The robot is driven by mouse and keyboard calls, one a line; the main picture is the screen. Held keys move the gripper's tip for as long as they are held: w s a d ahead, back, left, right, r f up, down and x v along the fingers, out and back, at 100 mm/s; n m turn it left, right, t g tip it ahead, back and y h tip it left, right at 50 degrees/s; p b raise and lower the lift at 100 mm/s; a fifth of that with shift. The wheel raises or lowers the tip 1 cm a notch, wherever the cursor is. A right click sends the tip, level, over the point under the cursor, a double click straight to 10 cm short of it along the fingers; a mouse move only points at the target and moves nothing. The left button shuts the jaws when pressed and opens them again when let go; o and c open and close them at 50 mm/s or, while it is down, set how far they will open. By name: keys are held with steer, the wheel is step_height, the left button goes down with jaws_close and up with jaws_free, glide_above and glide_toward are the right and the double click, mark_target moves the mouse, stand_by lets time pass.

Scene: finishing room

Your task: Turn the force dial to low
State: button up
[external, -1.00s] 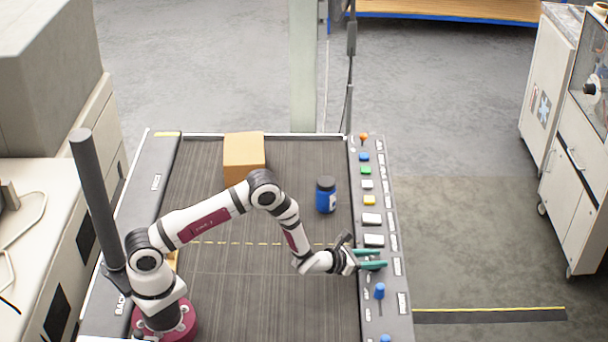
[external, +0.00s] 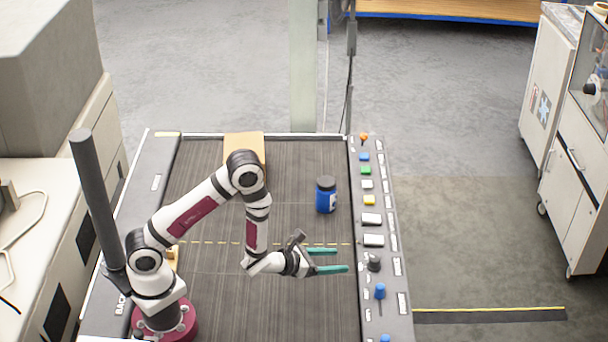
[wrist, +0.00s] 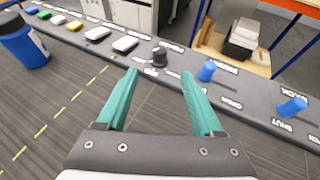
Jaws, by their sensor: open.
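A dark dial (external: 374,262) stands on the control strip along the right side of the dark table. It also shows in the wrist view (wrist: 160,56), beyond and roughly between my fingertips. Its label and pointer setting are too small to read. My gripper (external: 342,260) is open and empty, with two green fingers pointing right toward the dial. The fingertips are left of the dial and apart from it. In the wrist view my gripper (wrist: 160,75) has clear space between its fingers.
Blue levers (external: 379,291) (wrist: 292,107) stand on the strip nearer the front. White buttons (external: 373,240) and coloured buttons run along it farther back. A blue jar (external: 326,196) stands on the table left of the strip. A cardboard box (external: 244,146) is partly behind my arm.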

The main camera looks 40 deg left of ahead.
steer(key=shift+v, duration=0.85)
steer(key=n+y, duration=0.4)
glide_toward(375, 260)
steer(key=shift+t, duration=0.3)
steer(key=x, duration=1)
steer(key=shift+w+d+f, duration=0.1)
steer(key=shift+f, duration=0.3)
jaws_close()
